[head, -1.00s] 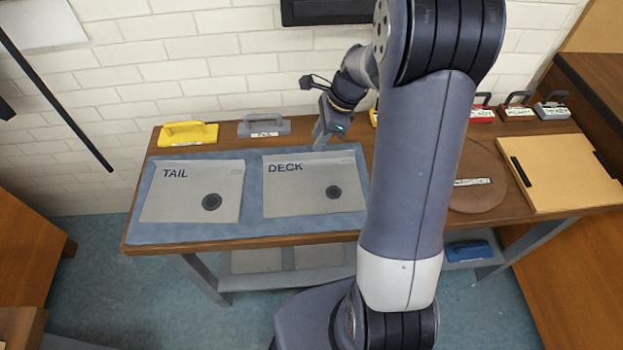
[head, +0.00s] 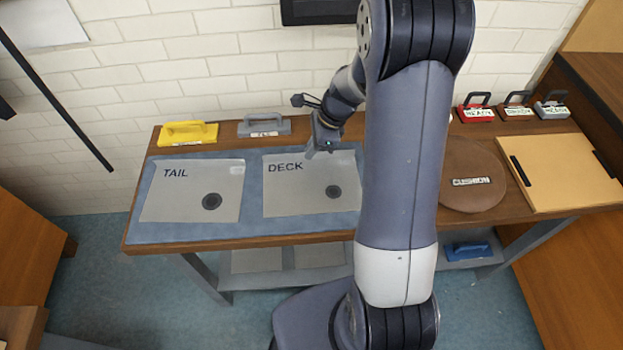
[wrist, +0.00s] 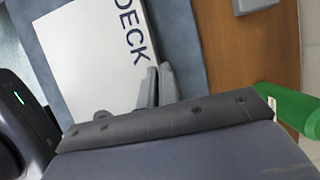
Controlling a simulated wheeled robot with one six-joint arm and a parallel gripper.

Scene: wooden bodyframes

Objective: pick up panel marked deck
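The panel marked DECK (head: 295,198) is a flat light-grey sheet with a dark round spot at its lower right. It lies on the blue mat (head: 250,225), and its lettered part also shows in the wrist view (wrist: 85,60). My gripper (head: 318,153) is above the panel's far edge, right of the word DECK. Whether the fingertips touch the panel is not clear. My arm hides the mat's right end.
The panel marked TAIL (head: 190,190) lies left on the same mat. Yellow (head: 188,134) and grey (head: 265,128) handled blocks stand behind the mat. A brown round cushion (head: 472,190) and a tan board (head: 565,175) lie to the right. The brick wall rises close behind the table.

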